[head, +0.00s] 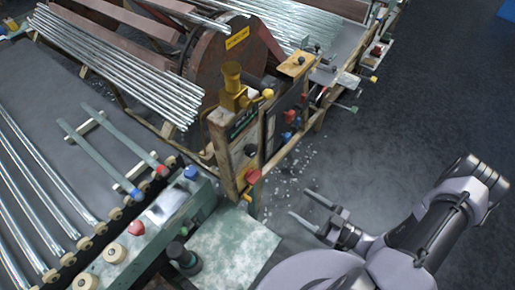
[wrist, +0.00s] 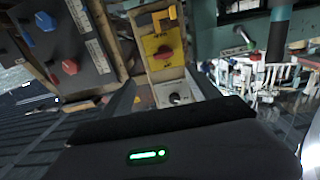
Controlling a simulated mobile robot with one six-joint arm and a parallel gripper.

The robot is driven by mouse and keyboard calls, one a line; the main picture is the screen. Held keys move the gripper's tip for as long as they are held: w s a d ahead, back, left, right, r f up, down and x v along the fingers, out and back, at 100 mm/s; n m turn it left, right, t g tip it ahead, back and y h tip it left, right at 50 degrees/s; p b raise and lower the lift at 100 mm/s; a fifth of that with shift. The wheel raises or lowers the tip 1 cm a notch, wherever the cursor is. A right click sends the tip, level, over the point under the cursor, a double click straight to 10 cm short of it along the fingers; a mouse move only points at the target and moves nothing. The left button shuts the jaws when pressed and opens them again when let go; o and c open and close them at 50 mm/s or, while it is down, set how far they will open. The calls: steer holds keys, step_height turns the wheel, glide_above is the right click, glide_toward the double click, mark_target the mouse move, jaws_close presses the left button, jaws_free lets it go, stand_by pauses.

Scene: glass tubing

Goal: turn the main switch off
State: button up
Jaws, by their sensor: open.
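In the wrist view, a red rotary switch handle (wrist: 165,52) sits on a yellow plate with lettering too small to read, which looks like the main switch. A white plate with a black knob (wrist: 178,98) is just below it. In the head view, a red knob (head: 252,176) shows low on the wooden-framed control post; I cannot tell whether it is the same switch. My gripper (head: 307,209) is open and empty, to the right of the post and apart from it, its two fingers pointing left toward it. The switch lies ahead of the fingers in the wrist view.
A dark panel with a blue knob (wrist: 45,21) and red knobs is left of the switch. A green-topped bench (head: 225,245) stands left of my arm, beside rollers with glass tubes (head: 40,175). Open dark floor (head: 400,110) with scattered shards lies right of the post.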

mark_target(258, 179)
steer(key=b+x, duration=0.1)
steer(key=x, duration=0.7)
steer(key=b+x, duration=0.2)
steer(key=x, duration=0.6)
steer(key=shift+s+a+r, duration=0.15)
steer(key=shift+s+a, duration=0.1)
steer(key=shift+a, duration=0.05)
steer(key=c, duration=1.4)
